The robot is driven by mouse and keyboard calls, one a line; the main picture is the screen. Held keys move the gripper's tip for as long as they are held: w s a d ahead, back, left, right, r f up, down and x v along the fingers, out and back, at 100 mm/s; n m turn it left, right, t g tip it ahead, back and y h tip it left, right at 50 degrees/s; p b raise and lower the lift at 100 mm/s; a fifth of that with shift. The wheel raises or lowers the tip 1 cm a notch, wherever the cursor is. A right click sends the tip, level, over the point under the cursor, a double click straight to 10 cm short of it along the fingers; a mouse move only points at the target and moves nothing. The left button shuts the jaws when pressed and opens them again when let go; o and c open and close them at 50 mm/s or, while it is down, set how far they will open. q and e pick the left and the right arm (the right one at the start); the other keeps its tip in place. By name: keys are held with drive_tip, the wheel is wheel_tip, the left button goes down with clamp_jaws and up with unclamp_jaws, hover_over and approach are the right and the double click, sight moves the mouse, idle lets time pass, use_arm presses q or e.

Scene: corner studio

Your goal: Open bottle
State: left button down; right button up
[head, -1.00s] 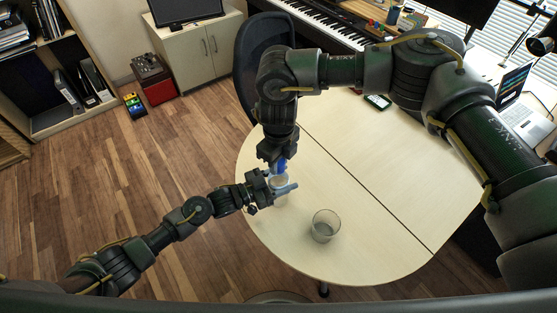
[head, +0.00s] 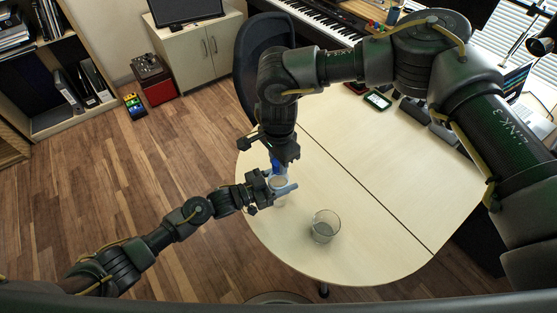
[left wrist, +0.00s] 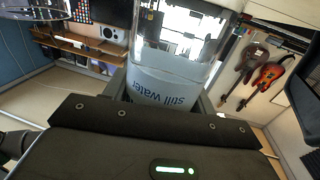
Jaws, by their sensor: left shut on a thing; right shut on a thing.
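A clear bottle (head: 281,184) with a light label stands over the left edge of the pale table. In the left wrist view the bottle (left wrist: 165,90) shows blue "still water" lettering. My left gripper (head: 276,188) is shut around the bottle from the left. My right gripper (head: 279,162) comes down from above and is shut on the blue cap (head: 276,164) at the bottle's top. The cap is mostly hidden by the fingers; I cannot tell whether it still touches the bottle neck.
An empty glass (head: 325,226) stands on the pale round-ended table (head: 370,250) to the right of the bottle. A dark chair (head: 250,70) is behind the right arm. The table's middle is clear.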

drive_tip(key=shift+r, duration=0.15)
drive_tip(key=shift+r, duration=0.95)
drive_tip(key=shift+r, duration=2)
use_arm(q)
drive_tip(key=shift+c, duration=2.1)
unclamp_jaws()
use_arm(e)
wheel_tip(320, 180, down, 2)
drive_tip(key=shift+f+b, duration=0.25)
drive_tip(key=shift+b, duration=0.95)
use_arm(q)
drive_tip(key=v, duration=1.2)
